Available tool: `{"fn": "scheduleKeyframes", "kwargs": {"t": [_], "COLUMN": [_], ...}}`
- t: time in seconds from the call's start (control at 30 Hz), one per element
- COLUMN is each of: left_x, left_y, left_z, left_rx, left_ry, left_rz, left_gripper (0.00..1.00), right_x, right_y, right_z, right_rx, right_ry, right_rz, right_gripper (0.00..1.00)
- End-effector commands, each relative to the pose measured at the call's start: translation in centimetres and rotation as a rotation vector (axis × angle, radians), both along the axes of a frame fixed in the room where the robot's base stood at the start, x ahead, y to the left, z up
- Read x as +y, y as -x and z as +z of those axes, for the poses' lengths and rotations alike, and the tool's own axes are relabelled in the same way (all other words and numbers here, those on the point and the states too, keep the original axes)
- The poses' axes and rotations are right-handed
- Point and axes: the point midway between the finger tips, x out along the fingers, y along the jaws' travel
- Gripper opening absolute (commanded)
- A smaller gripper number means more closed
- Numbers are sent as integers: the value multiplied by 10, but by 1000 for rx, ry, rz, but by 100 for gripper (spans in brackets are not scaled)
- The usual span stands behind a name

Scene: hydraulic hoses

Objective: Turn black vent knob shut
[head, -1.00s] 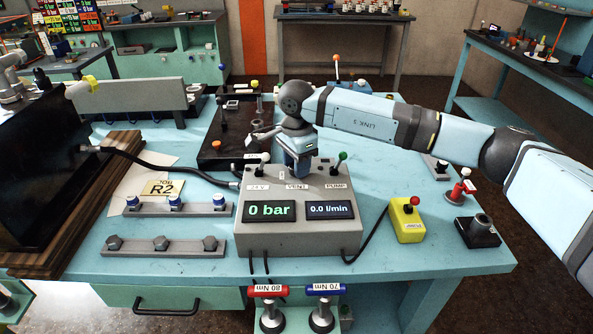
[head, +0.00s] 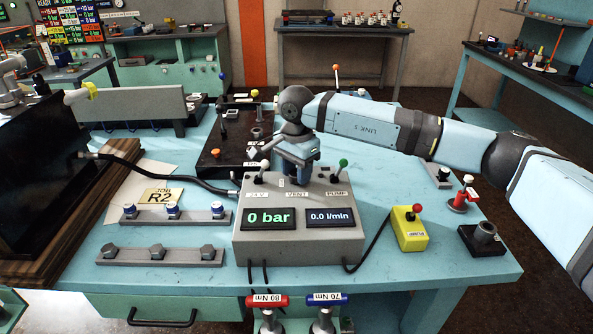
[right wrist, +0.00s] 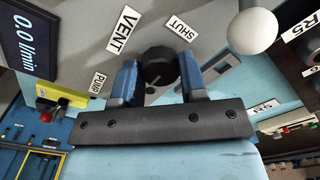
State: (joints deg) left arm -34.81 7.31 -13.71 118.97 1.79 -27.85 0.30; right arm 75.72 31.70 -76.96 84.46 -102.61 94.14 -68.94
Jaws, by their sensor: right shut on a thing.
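The black vent knob (right wrist: 158,66) sits on the grey control box (head: 340,248), beside the VENT label (right wrist: 124,30) and the SHUT label (right wrist: 179,27). My right gripper (right wrist: 158,78) has its two blue fingers on either side of the knob, shut on it. In the head view, my right gripper (head: 297,178) reaches down onto the top of the box behind the VENT label, and it hides the knob there. The displays read 0 bar (head: 269,218) and 0.0 l/min (head: 331,217). My left gripper is not in view.
A white-knobbed lever (head: 265,167) and a green-knobbed lever (head: 343,166) flank my right gripper. The white ball (right wrist: 252,32) is close in the right wrist view. A yellow pendant (head: 410,232) stands right of the box.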

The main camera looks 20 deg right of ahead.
Motion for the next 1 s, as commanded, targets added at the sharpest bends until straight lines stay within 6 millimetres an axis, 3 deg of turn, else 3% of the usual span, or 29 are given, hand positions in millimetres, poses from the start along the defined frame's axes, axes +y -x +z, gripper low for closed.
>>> {"fn": "scheduleKeyframes", "kwargs": {"t": [0.03,0.13,0.4,0.53,1.0], "left_x": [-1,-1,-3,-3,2], "left_y": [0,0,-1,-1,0], "left_z": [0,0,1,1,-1], "left_rx": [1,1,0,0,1], "left_ry": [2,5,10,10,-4], "left_rz": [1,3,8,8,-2], "left_gripper": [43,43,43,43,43], "right_x": [0,0,0,0,0], "right_y": [0,0,0,-1,-1], "right_z": [1,1,1,11,110], "right_rx": [-3,-2,-1,-3,-5], "right_ry": [-1,-1,0,-1,-2], "right_rz": [1,0,0,0,-1], "right_gripper": [44,64,64,64,64]}}
